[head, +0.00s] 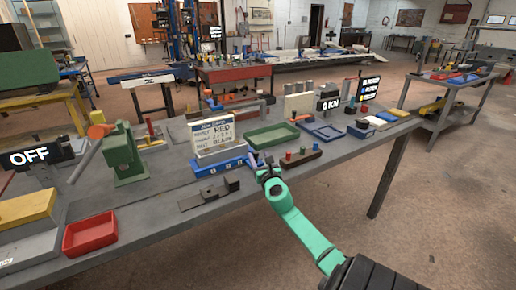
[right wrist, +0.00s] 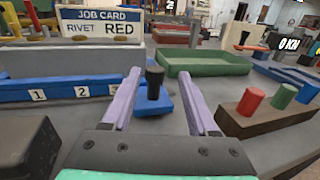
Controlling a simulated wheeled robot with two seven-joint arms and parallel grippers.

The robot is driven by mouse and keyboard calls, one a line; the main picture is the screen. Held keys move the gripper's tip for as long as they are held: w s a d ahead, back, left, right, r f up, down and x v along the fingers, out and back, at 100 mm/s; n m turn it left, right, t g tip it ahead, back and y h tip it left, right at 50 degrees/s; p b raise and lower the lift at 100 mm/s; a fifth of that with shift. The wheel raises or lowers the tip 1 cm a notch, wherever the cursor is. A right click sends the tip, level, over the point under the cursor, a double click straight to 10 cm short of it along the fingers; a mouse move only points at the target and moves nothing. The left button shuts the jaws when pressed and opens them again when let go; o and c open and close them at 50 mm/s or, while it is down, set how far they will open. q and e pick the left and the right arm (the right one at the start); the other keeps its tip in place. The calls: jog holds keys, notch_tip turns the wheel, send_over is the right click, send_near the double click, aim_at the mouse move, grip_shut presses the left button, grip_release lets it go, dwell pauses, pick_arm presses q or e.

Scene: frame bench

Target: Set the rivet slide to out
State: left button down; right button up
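A black knob stands upright on a small blue block (right wrist: 143,102), which looks like the rivet slide, though no label on it is readable. My right gripper (right wrist: 161,78) has lilac fingers spread apart, one on each side of the knob, with gaps showing on both sides. In the head view my right gripper (head: 259,164) is at the bench's front edge, beside the blue numbered strip (head: 218,168), and hides most of the knob. The strip also shows in the right wrist view (right wrist: 60,88) with numbers 1, 2 and 3. My left gripper is not in view.
A job card (head: 212,130) stands behind the strip. A green tray (head: 272,137) lies behind the knob. A brown block with coloured pegs (head: 300,157) is close on the right. A dark bracket (head: 210,194) lies to the left, near a red tray (head: 90,233).

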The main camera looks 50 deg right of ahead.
jog(key=shift+a, duration=0.15)
jog(key=shift+s+a, duration=0.2)
jog(key=v, duration=1.3)
jog(key=shift+s, duration=0.4)
jog(key=shift+a, duration=0.2)
